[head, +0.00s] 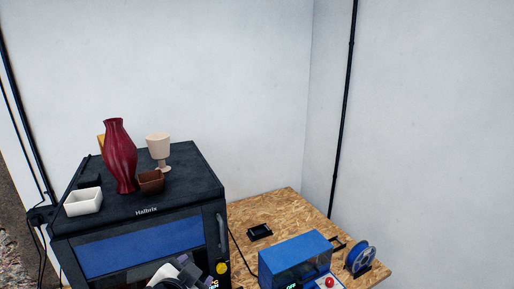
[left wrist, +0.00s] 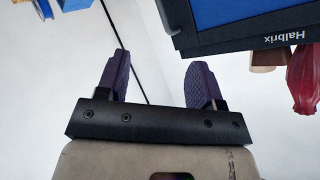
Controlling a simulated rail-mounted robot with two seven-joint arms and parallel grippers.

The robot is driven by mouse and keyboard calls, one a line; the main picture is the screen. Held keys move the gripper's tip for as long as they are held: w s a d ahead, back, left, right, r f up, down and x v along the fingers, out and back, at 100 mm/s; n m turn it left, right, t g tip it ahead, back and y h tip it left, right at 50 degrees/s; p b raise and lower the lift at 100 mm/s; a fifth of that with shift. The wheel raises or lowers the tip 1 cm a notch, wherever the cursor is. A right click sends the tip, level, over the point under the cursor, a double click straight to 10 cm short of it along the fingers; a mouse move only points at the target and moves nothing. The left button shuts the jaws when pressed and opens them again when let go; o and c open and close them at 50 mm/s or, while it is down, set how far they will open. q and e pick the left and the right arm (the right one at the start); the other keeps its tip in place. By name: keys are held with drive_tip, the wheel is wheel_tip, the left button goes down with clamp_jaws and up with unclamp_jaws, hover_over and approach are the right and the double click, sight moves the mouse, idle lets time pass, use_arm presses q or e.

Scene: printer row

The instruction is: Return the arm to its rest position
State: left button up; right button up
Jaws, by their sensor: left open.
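In the left wrist view my left gripper (left wrist: 160,68) is open, with two purple fingers wide apart and nothing between them. The black Halbrix printer (left wrist: 245,42) appears upside down beyond it at the upper right, apart from the fingers. My right gripper is in neither view.
On the printer stand a red vase (head: 120,158), a beige goblet (head: 158,146), a brown bowl (head: 151,182) and a white bowl (head: 84,203). A chipboard table (head: 285,208) holds a blue machine (head: 295,257), a blue spool (head: 360,257) and a small black tray (head: 260,232).

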use_arm(q)
drive_tip(key=s+a+f+n+g+p, duration=0.2)
drive_tip(key=s+f+g, duration=0.1)
drive_tip(key=s+f, duration=0.5)
drive_tip(key=s+a+f+n+g+y+p, duration=0.1)
drive_tip(key=s+a+f+n+g+p, duration=0.1)
drive_tip(key=s+f, duration=0.6)
drive_tip(key=s+a+f+n+g+p, duration=0.2)
drive_tip(key=s+f, duration=0.6)
drive_tip(key=s, duration=1.1)
drive_tip(key=shift+s+a+f+g+p, duration=0.15)
drive_tip(key=shift+a+f+g+p, duration=0.2)
drive_tip(key=shift+a+g+p, duration=0.65)
drive_tip(key=shift+a, duration=0.1)
drive_tip(key=shift+o, duration=0.2)
